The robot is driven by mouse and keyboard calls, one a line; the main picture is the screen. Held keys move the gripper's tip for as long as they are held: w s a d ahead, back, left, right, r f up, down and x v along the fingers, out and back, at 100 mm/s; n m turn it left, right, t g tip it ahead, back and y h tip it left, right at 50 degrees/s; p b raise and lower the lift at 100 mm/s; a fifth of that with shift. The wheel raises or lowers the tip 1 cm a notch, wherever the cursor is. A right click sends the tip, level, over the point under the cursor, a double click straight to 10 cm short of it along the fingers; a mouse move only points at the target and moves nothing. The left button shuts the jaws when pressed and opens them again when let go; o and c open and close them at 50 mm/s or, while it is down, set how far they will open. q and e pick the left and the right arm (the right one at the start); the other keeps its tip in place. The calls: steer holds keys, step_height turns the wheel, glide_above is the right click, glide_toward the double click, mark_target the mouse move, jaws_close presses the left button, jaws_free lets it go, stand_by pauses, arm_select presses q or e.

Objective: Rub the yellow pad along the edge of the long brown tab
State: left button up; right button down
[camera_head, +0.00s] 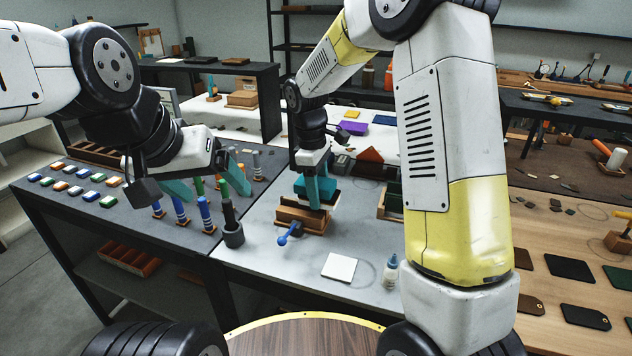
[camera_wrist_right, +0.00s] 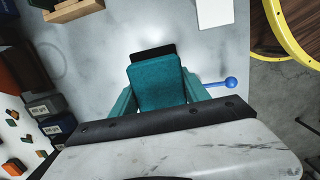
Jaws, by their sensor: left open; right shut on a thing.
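My right gripper (camera_head: 318,195) is shut on a teal block (camera_wrist_right: 158,84) with a black piece at its far edge in the right wrist view. In the head view it is over a wooden holder (camera_head: 302,219) on the grey table; I cannot tell whether the block touches it. My left gripper (camera_head: 212,184) is open and empty above the left table, near upright blue and green handles. A small yellow piece (camera_head: 352,113) lies on the far white table; I cannot tell whether it is the yellow pad. A brown tab (camera_head: 523,258) is on the right bench, partly hidden by my arm.
A white tile (camera_head: 339,267), a blue-knobbed lever (camera_head: 289,234) and a small bottle (camera_head: 391,272) are on the grey table. A dark cup (camera_head: 233,235) stands at its left edge. Dark tabs (camera_head: 570,268) lie on the right bench.

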mark_target(286, 197)
steer(key=shift+f, duration=0.5)
stand_by(0.7)
steer(key=shift+a, duration=0.1)
steer(key=shift+w+a, duration=0.3)
steer(key=shift+a, duration=0.4)
steer(key=shift+w+a, duration=0.3)
steer(key=shift+a, duration=0.4)
steer(key=shift+a, duration=0.1)
steer(key=shift+w+a, duration=0.35)
steer(key=shift+a, duration=0.35)
steer(key=shift+w+a, duration=0.3)
steer(key=shift+a, duration=0.35)
steer(key=shift+w+a, duration=0.3)
steer(key=shift+a, duration=0.45)
steer(key=shift+w+a, duration=0.3)
steer(key=shift+a, duration=0.45)
